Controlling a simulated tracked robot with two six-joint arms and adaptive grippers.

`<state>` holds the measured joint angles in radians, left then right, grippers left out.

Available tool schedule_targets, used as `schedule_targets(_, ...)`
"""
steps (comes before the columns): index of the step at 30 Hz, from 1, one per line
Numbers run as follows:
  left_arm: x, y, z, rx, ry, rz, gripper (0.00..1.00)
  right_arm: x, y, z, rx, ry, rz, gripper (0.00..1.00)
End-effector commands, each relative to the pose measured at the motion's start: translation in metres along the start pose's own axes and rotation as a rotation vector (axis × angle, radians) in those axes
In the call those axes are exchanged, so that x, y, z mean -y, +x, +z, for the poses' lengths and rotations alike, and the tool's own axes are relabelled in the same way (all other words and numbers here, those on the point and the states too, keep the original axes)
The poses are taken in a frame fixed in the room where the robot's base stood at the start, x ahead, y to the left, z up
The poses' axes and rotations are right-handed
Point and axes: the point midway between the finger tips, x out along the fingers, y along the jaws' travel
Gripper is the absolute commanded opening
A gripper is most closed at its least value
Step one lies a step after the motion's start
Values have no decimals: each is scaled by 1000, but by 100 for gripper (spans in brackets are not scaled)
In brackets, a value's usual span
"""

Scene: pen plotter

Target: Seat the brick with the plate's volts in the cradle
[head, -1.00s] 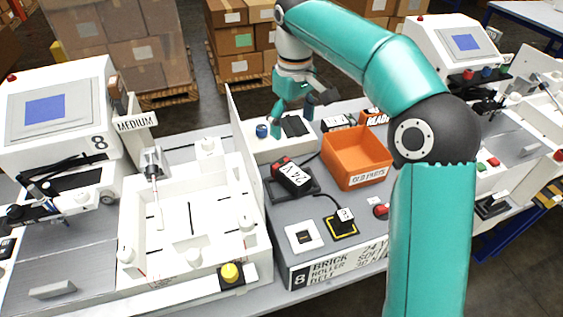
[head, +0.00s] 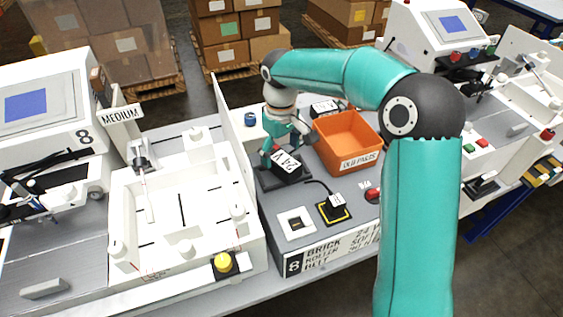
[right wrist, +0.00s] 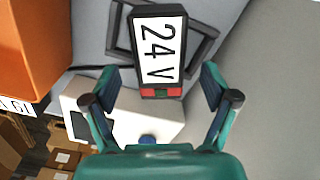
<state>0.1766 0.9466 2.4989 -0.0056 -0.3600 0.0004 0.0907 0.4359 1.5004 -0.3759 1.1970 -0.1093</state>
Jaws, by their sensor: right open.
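The brick marked 24 V (head: 287,162) is black with a white label. It lies at the dark cradle frame (head: 262,180) on the grey station top; I cannot tell whether it is seated. In the right wrist view the brick (right wrist: 159,45) has a red and green end towards me, and the cradle frame (right wrist: 205,42) shows beside and behind it. My right gripper (head: 284,147) is open over the brick. In the right wrist view its fingertips (right wrist: 158,82) are apart on either side of the brick's near end. The station's front plate (head: 340,245) reads BRICK 24 V, partly hidden by my arm.
The orange OLD PARTS bin (head: 347,143) stands right of the brick. A white upright panel (head: 228,115) stands on the left. In front are a white square socket (head: 296,223), a cabled plug on a yellow-edged pad (head: 333,210) and a red button (head: 372,194).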

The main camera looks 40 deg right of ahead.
Motion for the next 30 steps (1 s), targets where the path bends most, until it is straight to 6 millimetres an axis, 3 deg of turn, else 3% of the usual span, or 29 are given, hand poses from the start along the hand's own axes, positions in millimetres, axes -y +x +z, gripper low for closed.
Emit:
schedule_targets(7,-3,-8,0,0,0,0,61,0,32,1,3,1,-1,85)
schedule_targets(16,-3,-7,0,0,0,0,61,0,37,1,0,1,0,84)
schedule_targets(30,-3,-7,0,0,0,0,61,0,36,1,0,0,0,6)
